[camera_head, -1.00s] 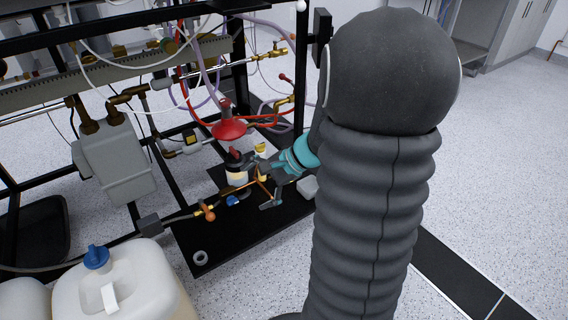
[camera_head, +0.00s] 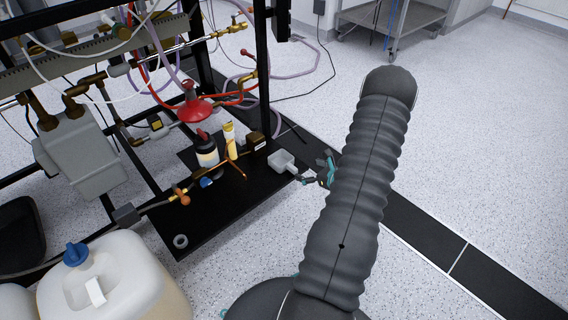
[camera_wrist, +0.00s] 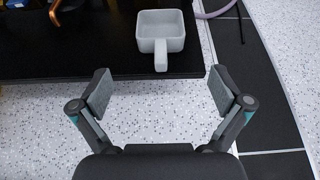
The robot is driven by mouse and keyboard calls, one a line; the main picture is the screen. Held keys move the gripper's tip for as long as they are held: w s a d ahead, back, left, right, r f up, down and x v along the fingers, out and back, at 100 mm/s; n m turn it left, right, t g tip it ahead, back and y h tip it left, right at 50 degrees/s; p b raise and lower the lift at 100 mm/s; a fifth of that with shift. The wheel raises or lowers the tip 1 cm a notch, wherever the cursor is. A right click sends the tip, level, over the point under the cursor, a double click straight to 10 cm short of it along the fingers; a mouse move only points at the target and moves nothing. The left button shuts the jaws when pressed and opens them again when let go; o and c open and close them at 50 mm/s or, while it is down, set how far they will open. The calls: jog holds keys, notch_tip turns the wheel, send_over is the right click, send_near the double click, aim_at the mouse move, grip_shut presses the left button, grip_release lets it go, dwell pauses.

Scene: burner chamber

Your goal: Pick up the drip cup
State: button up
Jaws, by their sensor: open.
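The drip cup (camera_head: 281,160) is a small light-grey square cup with a short handle. It sits upright near the right edge of the low black shelf of the rig. In the head view my gripper (camera_head: 318,177) is just right of the cup, partly hidden by my arm.
The black shelf (camera_head: 215,217) also holds a dark-capped bottle (camera_head: 207,152), a yellow tube (camera_head: 230,141), a brown block (camera_head: 256,141) and a small ring (camera_head: 181,241). A black rig post (camera_head: 262,70) stands behind the cup. A large jug (camera_head: 118,283) is at lower left. Floor on the right is clear.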

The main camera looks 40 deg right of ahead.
aim_at(288, 163)
jog(key=x, duration=0.8)
jog(key=shift+f, duration=0.2)
jog(key=shift+f+b+x, duration=0.15)
jog(key=shift+b+x, duration=0.1)
jog(key=shift+x, duration=1.1)
jog(key=shift+f+b+x, duration=0.1)
jog(key=shift+b+x, duration=0.1)
jog(key=shift+x, duration=1.2)
jog(key=shift+s, duration=0.1)
jog(key=c, duration=0.9)
